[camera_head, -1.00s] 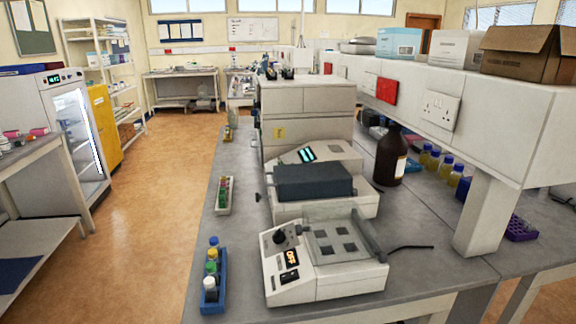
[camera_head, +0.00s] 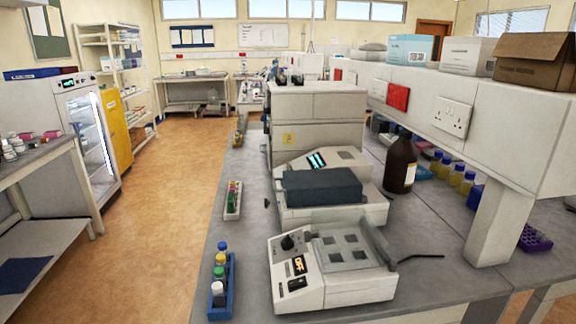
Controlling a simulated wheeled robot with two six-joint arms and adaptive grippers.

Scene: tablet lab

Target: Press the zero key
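I cannot make out which key is the zero key; any labels are too small to read. A white instrument (camera_head: 340,158) with a lit cyan display (camera_head: 317,161) and a dark block (camera_head: 322,187) stands mid-bench. In front of it is a white device (camera_head: 345,291) with a black knob (camera_head: 288,242), a small orange display reading "OFF" (camera_head: 299,264) and a dark switch (camera_head: 297,284). Neither of my grippers is in view.
A blue rack (camera_head: 233,290) of capped bottles and a tube rack (camera_head: 232,203) stand along the bench's left edge. A brown bottle (camera_head: 401,164) is right of the instrument. A white shelf (camera_head: 500,115) overhangs the right side. The floor at left (camera_head: 170,220) is clear.

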